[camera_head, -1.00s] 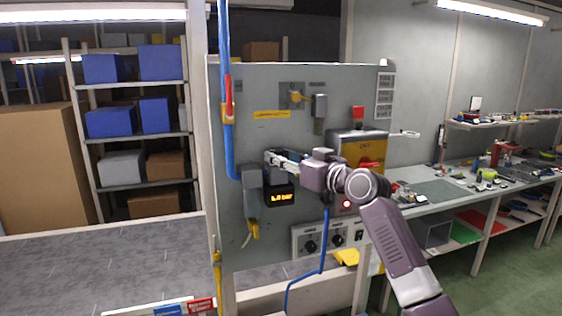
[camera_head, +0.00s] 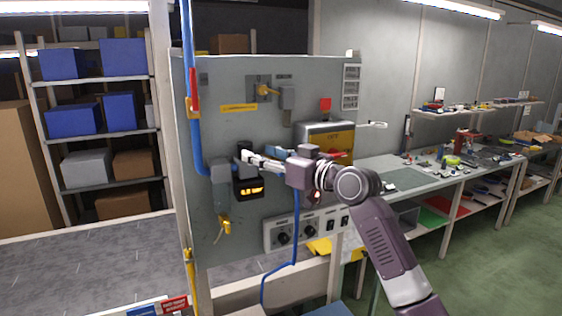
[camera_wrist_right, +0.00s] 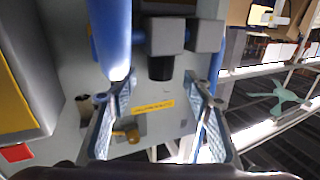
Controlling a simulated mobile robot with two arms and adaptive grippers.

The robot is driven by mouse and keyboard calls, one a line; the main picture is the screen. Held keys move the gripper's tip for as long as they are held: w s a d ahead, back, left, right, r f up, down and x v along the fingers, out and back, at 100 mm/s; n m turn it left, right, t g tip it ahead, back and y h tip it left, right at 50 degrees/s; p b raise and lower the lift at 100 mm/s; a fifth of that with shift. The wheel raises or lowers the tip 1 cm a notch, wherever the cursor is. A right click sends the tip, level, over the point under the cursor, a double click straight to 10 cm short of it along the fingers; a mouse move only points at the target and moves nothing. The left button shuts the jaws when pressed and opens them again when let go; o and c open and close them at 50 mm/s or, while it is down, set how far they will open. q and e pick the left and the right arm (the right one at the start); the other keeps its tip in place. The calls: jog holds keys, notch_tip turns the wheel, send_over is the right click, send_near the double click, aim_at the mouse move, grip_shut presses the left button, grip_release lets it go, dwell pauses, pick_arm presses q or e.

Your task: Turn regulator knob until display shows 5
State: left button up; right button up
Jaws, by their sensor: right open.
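The pressure regulator on the grey panel has a small dark display (camera_head: 248,188) with orange digits, too blurred to read surely. Its dark knob (camera_head: 243,147) is above the display, near my right fingertips. In the wrist view the knob (camera_wrist_right: 160,67) is a short black cylinder on the grey regulator body (camera_wrist_right: 165,35). My right gripper (camera_head: 250,158) reaches in from the right at the regulator. In the wrist view its fingers (camera_wrist_right: 160,92) are open, one on each side of the knob's line; I cannot tell whether they touch it. My left gripper is not in view.
A blue pipe (camera_head: 193,110) runs down the panel's left side. A yellow valve handle (camera_head: 268,91) sits above, and a yellow-grey switch box (camera_head: 325,137) is right of the regulator. A switch plate (camera_head: 290,233) and blue hose (camera_head: 296,215) are below. A workbench (camera_head: 420,180) stands right.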

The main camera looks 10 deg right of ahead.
jog(key=v, duration=0.7)
jog(key=shift+s, duration=0.15)
